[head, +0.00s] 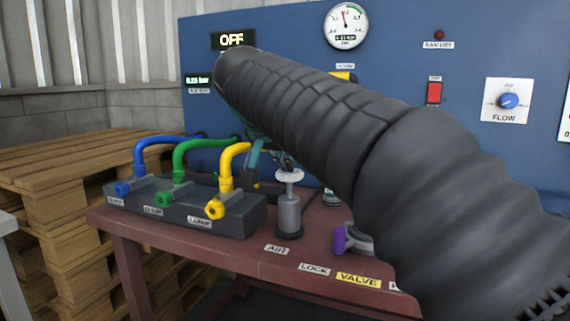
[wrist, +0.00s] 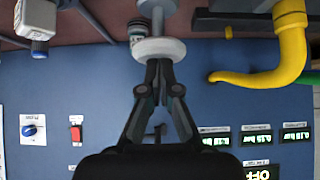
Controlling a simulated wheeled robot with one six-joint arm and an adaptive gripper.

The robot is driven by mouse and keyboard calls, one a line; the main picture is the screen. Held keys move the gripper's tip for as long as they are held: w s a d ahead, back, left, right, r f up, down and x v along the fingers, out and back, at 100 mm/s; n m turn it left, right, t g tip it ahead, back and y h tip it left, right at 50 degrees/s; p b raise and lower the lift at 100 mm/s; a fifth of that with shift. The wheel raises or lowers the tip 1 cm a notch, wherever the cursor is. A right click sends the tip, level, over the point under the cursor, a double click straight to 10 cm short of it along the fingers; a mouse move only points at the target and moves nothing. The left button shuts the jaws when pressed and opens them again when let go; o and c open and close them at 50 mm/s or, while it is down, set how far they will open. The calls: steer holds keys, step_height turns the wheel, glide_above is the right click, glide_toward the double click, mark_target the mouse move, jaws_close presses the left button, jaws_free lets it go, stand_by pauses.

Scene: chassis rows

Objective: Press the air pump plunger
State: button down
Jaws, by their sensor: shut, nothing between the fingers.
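The air pump is a grey cylinder (head: 289,214) standing upright on the red-brown bench, behind the AIR label. Its plunger has a thin rod and a white round top (head: 289,175), raised above the cylinder. The white top (wrist: 158,49) also shows in the wrist view, which looks upside down. My gripper (wrist: 158,66) is shut and empty, its fingertips together at the edge of the white top. In the head view my gripper (head: 287,163) is just above the plunger top, partly hidden by my arm. I cannot tell whether they touch.
Left of the pump, a dark block (head: 180,208) carries blue, green and yellow curved pipes (head: 234,160). A purple-handled valve (head: 345,240) stands to the right, partly behind my arm. A blue panel (head: 400,60) with gauge, red switch and flow knob rises behind.

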steer(key=v, duration=1)
steer(key=shift+r, duration=0.25)
stand_by(0.5)
step_height(320, 180, up, 4)
steer(key=shift+r+p, duration=0.1)
steer(key=shift+p, duration=0.95)
steer(key=shift+w+d, duration=0.1)
glide_above(286, 174)
step_height(286, 174, down, 7)
steer(key=shift+r+b, duration=0.15)
steer(key=shift+b, duration=0.25)
steer(key=f, duration=0.3)
steer(key=shift+w+d+f+b, duration=0.1)
steer(key=shift+w+b, duration=0.15)
steer(key=shift+b, duration=0.05)
steer(key=shift+f, duration=0.6)
